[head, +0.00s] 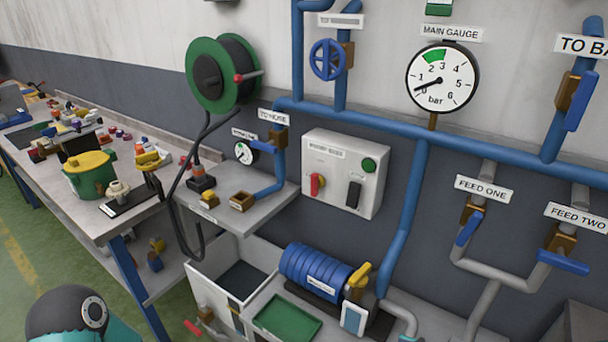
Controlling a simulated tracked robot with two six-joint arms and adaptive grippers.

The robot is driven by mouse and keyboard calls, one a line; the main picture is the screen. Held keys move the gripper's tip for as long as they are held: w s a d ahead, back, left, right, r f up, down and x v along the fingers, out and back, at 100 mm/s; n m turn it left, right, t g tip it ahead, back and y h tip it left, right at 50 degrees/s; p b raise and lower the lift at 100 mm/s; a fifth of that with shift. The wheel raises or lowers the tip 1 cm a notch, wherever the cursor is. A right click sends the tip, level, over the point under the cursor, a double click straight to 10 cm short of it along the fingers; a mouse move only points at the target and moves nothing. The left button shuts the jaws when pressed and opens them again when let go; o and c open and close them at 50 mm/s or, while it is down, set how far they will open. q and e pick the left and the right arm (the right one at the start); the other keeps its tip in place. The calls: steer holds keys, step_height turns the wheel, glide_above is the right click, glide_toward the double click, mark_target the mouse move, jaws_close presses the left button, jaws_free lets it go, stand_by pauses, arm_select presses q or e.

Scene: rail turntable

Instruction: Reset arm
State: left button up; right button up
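Neither of my grippers shows in the head view. A dark rounded joint with a teal part, which looks like a link of my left arm, shows at the bottom left corner. No fingers are visible on it. What my grippers hold, if anything, is hidden.
A long workbench (130,235) with clutter and a green-yellow pot (90,175) runs along the left. A hose reel (224,75), blue pipes, the main gauge (442,79) and a switch box (343,172) are on the wall. A blue motor (315,270) and green tray (287,319) stand low in front.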

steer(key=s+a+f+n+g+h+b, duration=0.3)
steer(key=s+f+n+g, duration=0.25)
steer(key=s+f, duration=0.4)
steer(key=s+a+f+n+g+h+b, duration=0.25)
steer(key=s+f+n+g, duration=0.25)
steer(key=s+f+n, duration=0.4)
arm_select(q)
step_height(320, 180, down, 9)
steer(key=b, duration=0.3)
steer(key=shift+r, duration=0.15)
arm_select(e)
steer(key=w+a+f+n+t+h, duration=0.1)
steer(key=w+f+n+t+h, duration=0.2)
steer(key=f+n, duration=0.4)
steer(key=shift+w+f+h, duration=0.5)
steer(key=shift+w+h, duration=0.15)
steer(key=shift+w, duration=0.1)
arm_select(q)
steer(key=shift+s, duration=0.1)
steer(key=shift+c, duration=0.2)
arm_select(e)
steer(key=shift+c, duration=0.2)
